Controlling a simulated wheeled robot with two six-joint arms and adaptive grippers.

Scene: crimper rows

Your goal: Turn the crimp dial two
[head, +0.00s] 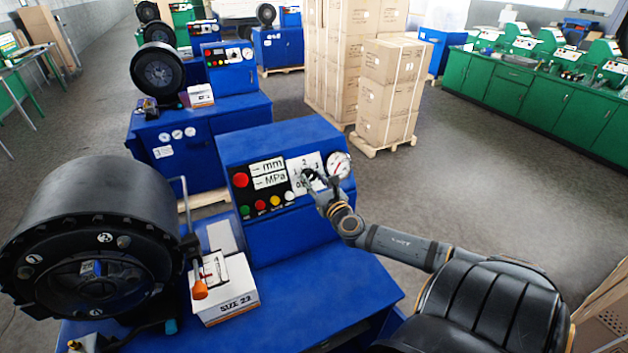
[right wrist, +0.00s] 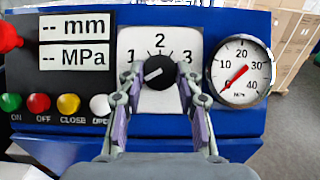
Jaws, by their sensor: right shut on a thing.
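The crimp dial (right wrist: 159,72) is a round black knob on a white plate in the right wrist view. The 2 stands above it and the 3 to its right; the left side of the scale is partly covered by a finger. Its white mark points left and slightly down, away from the 2. My right gripper (right wrist: 160,78) is shut on the dial, one finger on each side. In the head view my right gripper (head: 311,179) reaches the blue control panel from the right and largely hides the dial. My left gripper is not in view.
A pressure gauge (right wrist: 238,72) sits close right of the dial. A mm/MPa display (right wrist: 76,40) and coloured buttons (right wrist: 40,103) are to its left. The black crimper head (head: 95,215) and a SIZE 22 box (head: 228,300) stand on the blue bench. Stacked cartons (head: 390,90) are behind.

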